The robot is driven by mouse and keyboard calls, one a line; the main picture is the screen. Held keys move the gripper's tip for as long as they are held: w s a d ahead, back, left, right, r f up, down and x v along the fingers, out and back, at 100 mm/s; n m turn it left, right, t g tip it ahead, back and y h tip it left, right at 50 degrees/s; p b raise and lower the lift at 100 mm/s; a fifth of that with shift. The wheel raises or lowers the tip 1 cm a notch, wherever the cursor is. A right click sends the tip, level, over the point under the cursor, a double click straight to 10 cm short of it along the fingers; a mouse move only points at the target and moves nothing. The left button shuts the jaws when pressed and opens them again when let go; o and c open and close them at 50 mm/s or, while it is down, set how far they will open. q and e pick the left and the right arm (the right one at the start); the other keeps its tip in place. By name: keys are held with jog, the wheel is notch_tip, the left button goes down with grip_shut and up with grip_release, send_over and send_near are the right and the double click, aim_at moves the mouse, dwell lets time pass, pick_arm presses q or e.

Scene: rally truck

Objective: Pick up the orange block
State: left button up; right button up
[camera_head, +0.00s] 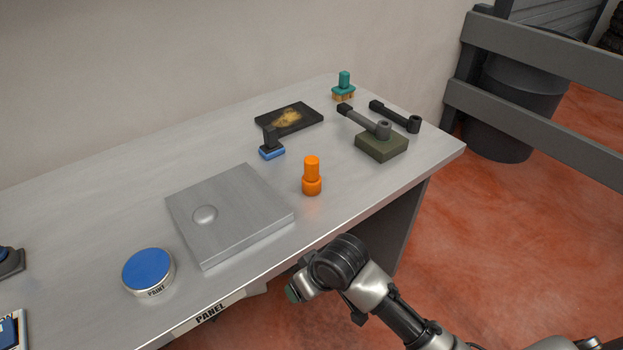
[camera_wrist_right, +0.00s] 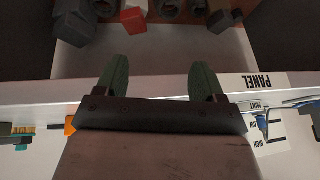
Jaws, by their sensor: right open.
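The orange block (camera_head: 312,178) stands upright on the grey workbench, near its front edge; it is a narrow cylinder on a wider base. In the right wrist view, a small orange patch (camera_wrist_right: 70,125) shows beside the gripper body, mostly hidden. My right gripper (camera_wrist_right: 158,73) is open, with two dark green fingers apart and nothing between them. In the head view my right arm comes in from the lower right, and its gripper end (camera_head: 293,291) is in front of the bench edge, below and apart from the orange block. My left gripper is not in view.
A silver panel (camera_head: 220,238) lies left of the block, with a blue-lidded paint tin (camera_head: 148,271) beyond. A blue-based tool (camera_head: 272,151), black plate (camera_head: 305,123), olive block (camera_head: 382,149) and teal brush (camera_head: 344,83) stand behind. A grey rail (camera_head: 540,50) runs right of the bench.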

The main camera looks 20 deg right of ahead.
jog(key=shift+h, duration=0.4)
jog(key=w+r, duration=0.2)
jog(key=w, duration=0.1)
jog(key=w+r, duration=0.2)
jog(key=w, duration=0.2)
jog(key=w+r, duration=0.3)
jog(key=w, duration=0.1)
jog(key=shift+w+d+r, duration=0.1)
jog(key=shift+d, duration=0.25)
jog(key=w+d+r+m, duration=0.1)
jog(key=w+d+r, duration=0.2)
jog(key=w+r, duration=0.25)
jog(key=m+h, duration=0.2)
send_near(313, 161)
jog(key=f, duration=0.2)
jog(key=x, duration=0.2)
jog(key=w+x, duration=0.1)
jog(key=x, duration=0.1)
jog(key=shift+a+p, duration=0.1)
jog(key=shift+p, duration=0.2)
jog(key=shift+w+f, duration=0.2)
jog(key=shift+f, duration=0.45)
jog(key=shift+t, duration=0.3)
jog(key=p+x, duration=0.1)
jog(key=x, duration=0.3)
jog(key=shift+f, duration=0.2)
jog(key=shift+s, duration=0.1)
